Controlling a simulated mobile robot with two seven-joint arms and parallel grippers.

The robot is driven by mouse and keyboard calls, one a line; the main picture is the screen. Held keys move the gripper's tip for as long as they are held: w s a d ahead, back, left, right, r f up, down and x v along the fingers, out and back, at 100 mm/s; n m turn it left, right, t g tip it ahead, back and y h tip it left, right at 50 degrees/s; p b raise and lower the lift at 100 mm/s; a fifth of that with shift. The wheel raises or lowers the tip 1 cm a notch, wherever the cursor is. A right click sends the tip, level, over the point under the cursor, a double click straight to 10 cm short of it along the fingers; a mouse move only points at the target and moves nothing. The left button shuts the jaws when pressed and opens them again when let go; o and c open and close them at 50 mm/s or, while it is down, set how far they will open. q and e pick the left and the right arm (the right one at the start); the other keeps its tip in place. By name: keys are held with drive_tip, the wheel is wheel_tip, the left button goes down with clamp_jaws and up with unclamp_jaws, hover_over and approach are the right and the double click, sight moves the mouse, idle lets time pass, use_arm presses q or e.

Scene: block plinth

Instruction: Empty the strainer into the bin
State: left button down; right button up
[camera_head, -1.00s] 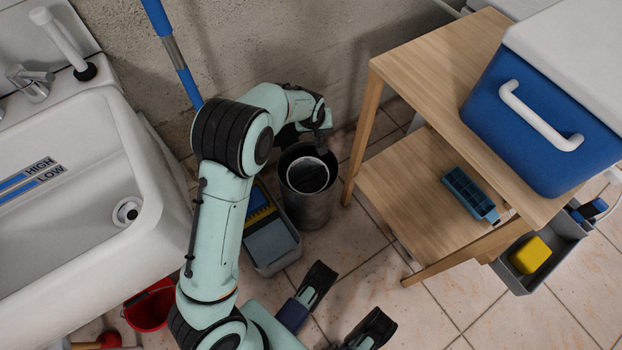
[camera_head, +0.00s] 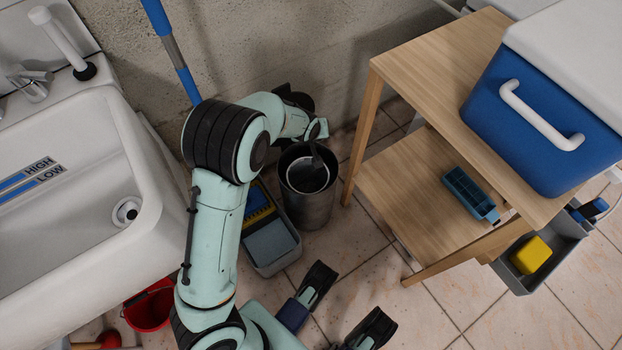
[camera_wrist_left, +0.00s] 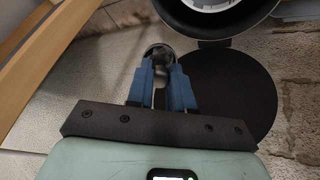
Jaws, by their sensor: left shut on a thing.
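The bin (camera_head: 308,205) is a dark grey cylinder standing on the tiles, its round mouth open upward. My left gripper (camera_head: 318,153) is over the bin's mouth near its back edge. In the left wrist view the blue fingers of my left gripper (camera_wrist_left: 162,75) are closed on a small, round, greyish thing, apparently the strainer (camera_wrist_left: 158,52). Its contents cannot be made out. The bin's rim (camera_wrist_left: 215,36) shows at the top of that view, with a black disc, apparently its lid (camera_wrist_left: 228,95), beside it. My right gripper (camera_head: 350,292) is open and empty.
A wooden shelf unit (camera_head: 405,190) stands close right of the bin, carrying a blue cooler (camera_head: 535,125). A grey-and-blue box (camera_head: 270,243) sits left of the bin. The white sink (camera_head: 75,215) is at the left, a red bucket (camera_head: 150,308) below it.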

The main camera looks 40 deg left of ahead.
use_arm(q)
drive_tip(key=shift+s+d, duration=0.15)
drive_tip(key=shift+s, duration=0.1)
use_arm(e)
drive_tip(key=shift+s, duration=0.1)
use_arm(q)
drive_tip(key=shift+s+d+f+t+p, duration=0.1)
drive_tip(key=shift+s+d+t+p, duration=0.05)
drive_tip(key=shift+s+t+p, duration=0.6)
use_arm(e)
drive_tip(key=w, duration=0.1)
drive_tip(key=w+r, duration=0.1)
drive_tip(key=shift+w+a+r+t, duration=0.1)
drive_tip(key=shift+w+a+t, duration=0.05)
drive_tip(key=shift+w+t, duration=0.25)
use_arm(q)
drive_tip(key=shift+s+d+t+y, duration=0.1)
drive_tip(key=shift+t+y, duration=0.15)
drive_tip(key=shift+y, duration=0.05)
drive_tip(key=shift+s+d+t+b, duration=0.1)
drive_tip(key=shift+s+t+b, duration=0.2)
drive_tip(key=shift+t, duration=0.1)
use_arm(e)
drive_tip(key=shift+s+f, duration=0.25)
drive_tip(key=shift+s, duration=0.25)
use_arm(q)
drive_tip(key=shift+f, duration=0.1)
use_arm(e)
drive_tip(key=shift+s+f+g, duration=0.15)
drive_tip(key=shift+s+g, duration=0.15)
